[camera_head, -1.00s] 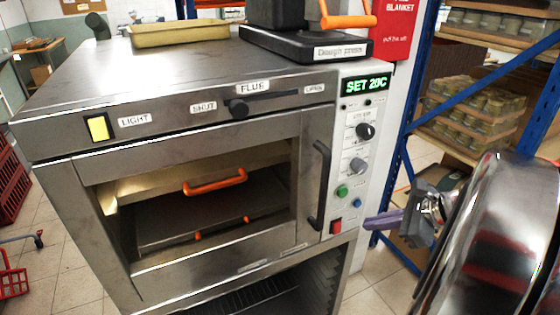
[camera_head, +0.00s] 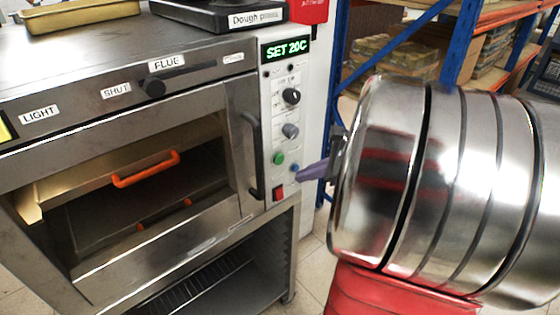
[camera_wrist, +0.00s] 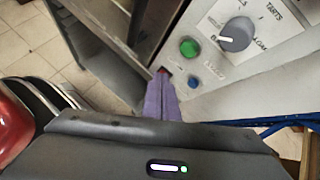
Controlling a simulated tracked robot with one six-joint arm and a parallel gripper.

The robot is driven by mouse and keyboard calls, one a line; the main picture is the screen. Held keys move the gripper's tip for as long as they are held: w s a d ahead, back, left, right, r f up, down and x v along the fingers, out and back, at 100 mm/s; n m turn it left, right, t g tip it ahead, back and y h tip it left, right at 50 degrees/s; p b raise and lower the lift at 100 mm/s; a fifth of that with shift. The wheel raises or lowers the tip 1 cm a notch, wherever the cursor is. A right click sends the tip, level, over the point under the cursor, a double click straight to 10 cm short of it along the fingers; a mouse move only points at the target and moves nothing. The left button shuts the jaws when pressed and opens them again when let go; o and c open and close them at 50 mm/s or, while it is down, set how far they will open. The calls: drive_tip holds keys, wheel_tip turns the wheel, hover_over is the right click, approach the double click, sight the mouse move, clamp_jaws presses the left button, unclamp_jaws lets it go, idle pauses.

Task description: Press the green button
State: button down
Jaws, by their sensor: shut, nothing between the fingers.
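The green button (camera_head: 278,158) is a round knob low on the oven's white control panel, below the dials. It also shows in the wrist view (camera_wrist: 189,47), up and to the right of my fingertips. My gripper (camera_head: 301,176) has purple fingers, shut and empty, in front of the panel's lower right part. I cannot tell whether the fingertips touch the panel. The green button is in plain sight and clear of the fingers.
A blue button (camera_head: 294,168) is close beside my fingertips. The red switch (camera_head: 279,194) is below the green button. Grey dials (camera_head: 290,131) sit above it. The oven's dark vertical handle (camera_head: 249,156) stands left of the panel. A blue shelf post (camera_head: 356,50) is to the right.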

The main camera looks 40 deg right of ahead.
drive_tip(key=shift+w, duration=2.55)
drive_tip(key=shift+w+a, duration=0.1)
drive_tip(key=shift+w, duration=0.3)
drive_tip(key=shift+w, duration=0.5)
idle(1.0)
drive_tip(key=shift+s, duration=0.95)
drive_tip(key=shift+s, duration=2.5)
